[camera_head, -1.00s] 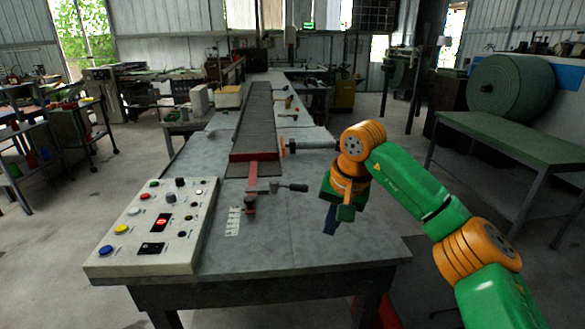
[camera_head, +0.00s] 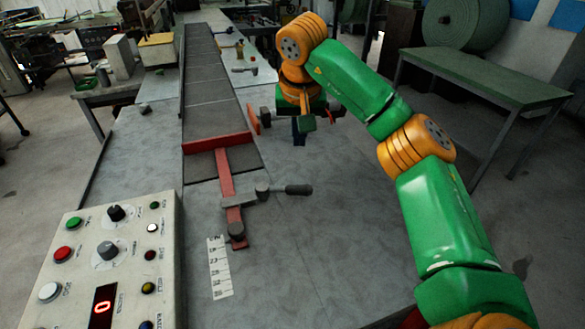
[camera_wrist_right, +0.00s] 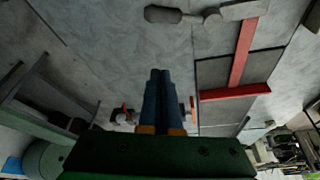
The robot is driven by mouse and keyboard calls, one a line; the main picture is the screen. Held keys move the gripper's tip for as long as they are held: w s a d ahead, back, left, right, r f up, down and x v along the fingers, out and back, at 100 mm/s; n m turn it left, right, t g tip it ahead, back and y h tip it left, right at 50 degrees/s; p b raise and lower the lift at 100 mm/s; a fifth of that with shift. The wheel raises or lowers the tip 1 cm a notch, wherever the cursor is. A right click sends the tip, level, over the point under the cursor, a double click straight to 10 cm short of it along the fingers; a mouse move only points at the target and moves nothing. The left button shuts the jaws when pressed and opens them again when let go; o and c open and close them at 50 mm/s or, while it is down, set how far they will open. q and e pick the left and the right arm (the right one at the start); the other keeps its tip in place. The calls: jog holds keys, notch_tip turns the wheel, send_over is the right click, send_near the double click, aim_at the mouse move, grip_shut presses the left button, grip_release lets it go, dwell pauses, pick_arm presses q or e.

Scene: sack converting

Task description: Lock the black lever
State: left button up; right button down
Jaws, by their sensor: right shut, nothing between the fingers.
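The black lever handle (camera_head: 298,189) lies on the grey table and points right from a metal clamp joint (camera_head: 262,190) beside the red bar (camera_head: 227,185). In the right wrist view the lever (camera_wrist_right: 163,15) shows at the top, clear of the fingers. My right gripper (camera_head: 299,140) hangs fingers down beyond the lever in the head view, apart from it. Its blue fingers (camera_wrist_right: 160,72) are closed together and empty in the wrist view. My left gripper is in neither view.
A control panel (camera_head: 140,225) with knobs and buttons stands at the front left. A white ruler strip (camera_head: 219,268) lies by the bar. A dark belt (camera_head: 210,85) runs back from a red crosspiece (camera_head: 218,142).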

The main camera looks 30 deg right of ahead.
jog(key=p+x, duration=0.1)
jog(key=x, duration=0.9)
jog(key=shift+d+f+p, duration=0.1)
jog(key=shift+f+p, duration=0.05)
jog(key=shift+p, duration=0.15)
jog(key=s+a, duration=0.1)
jog(key=s+a+p, duration=0.1)
jog(key=shift+s+f, duration=0.2)
jog(key=shift+s, duration=0.05)
jog(key=shift+s+a+f, duration=0.1)
jog(key=shift+s+a, duration=0.05)
jog(key=shift+s, duration=0.2)
jog(key=shift+w, duration=0.1)
